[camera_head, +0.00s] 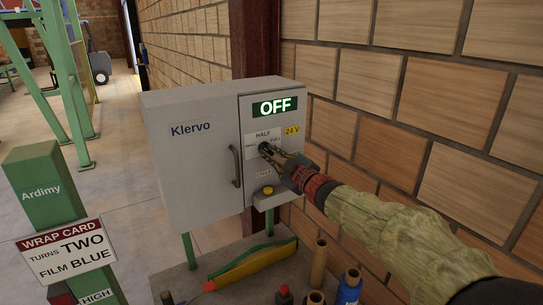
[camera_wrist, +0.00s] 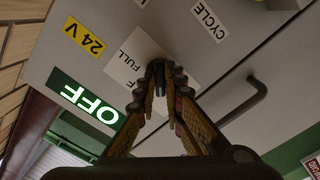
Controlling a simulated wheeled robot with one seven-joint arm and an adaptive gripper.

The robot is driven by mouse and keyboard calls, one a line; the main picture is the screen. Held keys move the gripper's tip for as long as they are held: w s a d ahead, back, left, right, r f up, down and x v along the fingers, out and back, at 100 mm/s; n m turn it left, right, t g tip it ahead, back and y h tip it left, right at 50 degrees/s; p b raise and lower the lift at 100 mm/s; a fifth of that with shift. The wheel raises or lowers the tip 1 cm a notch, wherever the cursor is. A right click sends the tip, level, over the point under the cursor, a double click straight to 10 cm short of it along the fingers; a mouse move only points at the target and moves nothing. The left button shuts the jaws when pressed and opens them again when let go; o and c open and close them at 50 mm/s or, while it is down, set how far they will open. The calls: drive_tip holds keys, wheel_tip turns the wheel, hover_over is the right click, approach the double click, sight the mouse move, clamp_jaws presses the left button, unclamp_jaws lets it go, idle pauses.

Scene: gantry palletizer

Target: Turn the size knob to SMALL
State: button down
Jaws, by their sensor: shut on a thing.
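A grey cabinet marked Klervo (camera_head: 185,165) stands before the brick wall. On its front a dark knob (camera_wrist: 160,80) sits on a white label plate (camera_head: 263,134). HALF and FULL can be read on the plate; its other words are hidden or too small, and I see no SMALL. My gripper (camera_head: 271,152) reaches in from the right and is shut on the knob. In the wrist view my gripper's fingertips (camera_wrist: 159,75) flank the knob from both sides. Where the knob points cannot be told.
Above the plate a lit display (camera_head: 275,106) reads OFF, beside a yellow 24 V label (camera_head: 292,129). A yellow button (camera_head: 267,190) and a door handle (camera_head: 236,167) are close by. Below, a shelf holds rolls and tools. A green post (camera_head: 45,190) with a wrap card (camera_head: 65,252) stands left.

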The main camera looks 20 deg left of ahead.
drive_tip(key=shift+f, duration=0.1)
drive_tip(key=c, duration=1.9)
unclamp_jaws()
drive_tip(key=v, duration=1.2)
